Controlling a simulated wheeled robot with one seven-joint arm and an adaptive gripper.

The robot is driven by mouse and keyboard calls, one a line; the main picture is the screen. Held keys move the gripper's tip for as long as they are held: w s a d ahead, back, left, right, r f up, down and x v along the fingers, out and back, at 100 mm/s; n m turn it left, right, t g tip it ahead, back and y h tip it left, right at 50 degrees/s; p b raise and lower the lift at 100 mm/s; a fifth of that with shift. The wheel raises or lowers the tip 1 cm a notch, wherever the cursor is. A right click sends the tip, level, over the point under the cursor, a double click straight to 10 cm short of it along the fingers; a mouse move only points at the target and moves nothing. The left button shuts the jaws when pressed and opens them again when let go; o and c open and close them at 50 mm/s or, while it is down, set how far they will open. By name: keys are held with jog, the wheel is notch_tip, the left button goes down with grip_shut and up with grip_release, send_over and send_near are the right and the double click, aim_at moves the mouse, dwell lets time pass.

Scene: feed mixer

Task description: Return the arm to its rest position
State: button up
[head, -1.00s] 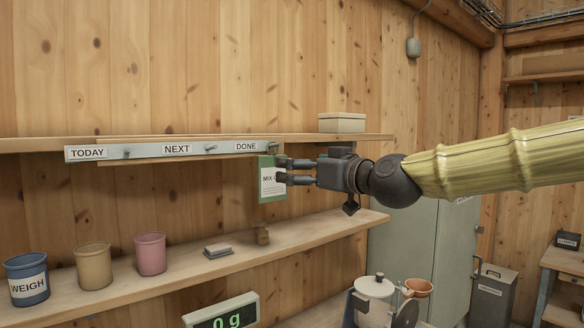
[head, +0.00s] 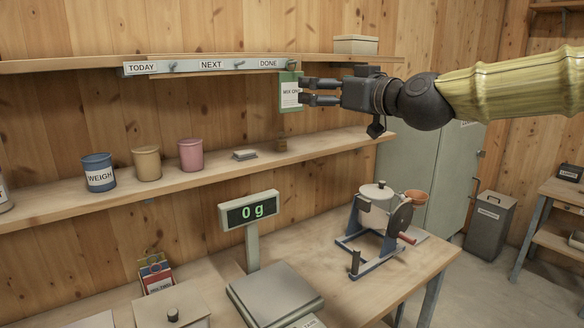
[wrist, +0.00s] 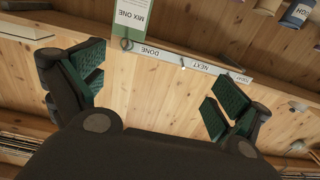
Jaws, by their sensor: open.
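My gripper (head: 304,91) is at the end of my outstretched arm, in front of the upper shelf's right part in the head view. In the wrist view my gripper (wrist: 153,90) is open, its two green-padded fingers wide apart with nothing between them. A green-edged card reading "MIX ONE" (head: 290,93) hangs below the DONE label, just left of the fingertips. The card also shows at the top of the wrist view (wrist: 128,20), beyond the fingers and apart from them. It hangs by a ring at the label rail (head: 200,66).
The lower shelf (head: 330,143) holds blue, tan and pink cups. Below, the bench carries a scale display (head: 249,210) reading 0 g, a scale plate (head: 275,288) and a mixer (head: 376,222). A grey cabinet (head: 430,165) stands behind my arm. Floor shows at right.

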notch_tip(320, 180, down, 29)
jog(key=w+m+g+h, duration=0.2)
jog(key=m+g+h, duration=0.1)
jog(key=s+d+f+m+g+h, duration=0.15)
jog(key=s+f, duration=0.25)
jog(key=f, duration=0.8)
jog(key=s+f+g+h, duration=0.1)
jog(key=s+f+g, duration=0.15)
jog(key=f, duration=0.85)
jog(key=s+d+f+m+g+h, duration=0.1)
jog(key=s+d+f+g, duration=0.15)
jog(key=s+f, duration=0.75)
jog(key=s+d+f+m+g+h, duration=0.1)
jog(key=s+d+f, duration=0.2)
jog(key=s+f, duration=0.75)
jog(key=s+d+f+g+h, duration=0.1)
jog(key=s+d+f, duration=0.2)
jog(key=s, duration=0.3)
jog(key=s+d+f+g+h, duration=0.1)
jog(key=s+d+f, duration=0.2)
jog(key=s, duration=0.4)
jog(key=s+d+f+m+g+h, duration=0.1)
jog(key=s+d+f+g, duration=0.1)
jog(key=s+f, duration=0.3)
jog(key=shift+s+d+f, duration=0.3)
jog(key=shift+s+d, duration=0.25)
jog(key=shift+s, duration=0.55)
jog(key=shift+c, duration=0.2)
